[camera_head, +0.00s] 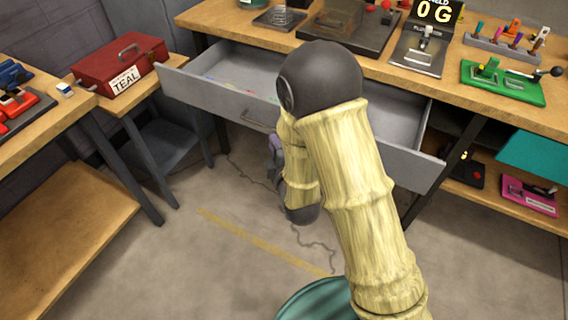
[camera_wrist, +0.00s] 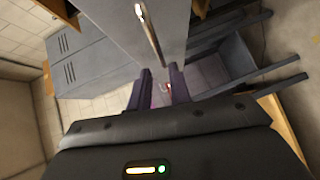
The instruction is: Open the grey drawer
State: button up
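The grey drawer (camera_head: 200,97) under the workbench is pulled well out; its inside shows, with small coloured bits on its floor. Its bar handle (camera_head: 257,122) is on the front face, left of my arm. My arm hides the middle of the drawer. My gripper (camera_head: 276,152) is in front of the drawer, just right of and below the handle. In the wrist view my gripper (camera_wrist: 162,80) has its two dark fingers apart with nothing between them. A grey panel (camera_wrist: 165,45) with a shiny bar handle (camera_wrist: 148,27) lies beyond the fingertips, apart from them.
A red box (camera_head: 120,65) labelled TEAL sits on a side table at the left. The workbench (camera_head: 440,92) above carries a scale (camera_head: 420,50), a green fixture (camera_head: 503,82) and a tool rack (camera_head: 505,42). The floor (camera_head: 190,260) in front is clear.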

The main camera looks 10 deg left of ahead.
jog(key=p+v, duration=0.1)
jog(key=p, duration=0.1)
jog(key=p+v, duration=0.1)
jog(key=p, duration=0.2)
jog(key=shift+s+d+r, duration=0.1)
jog(key=shift+s+r, duration=0.2)
jog(key=shift+r, duration=0.05)
jog(key=shift+s+p, duration=0.1)
jog(key=shift+p, duration=0.6)
jog(key=p+v, duration=0.5)
jog(key=p, duration=0.2)
jog(key=shift+d+f, duration=0.1)
jog(key=shift+f, duration=0.05)
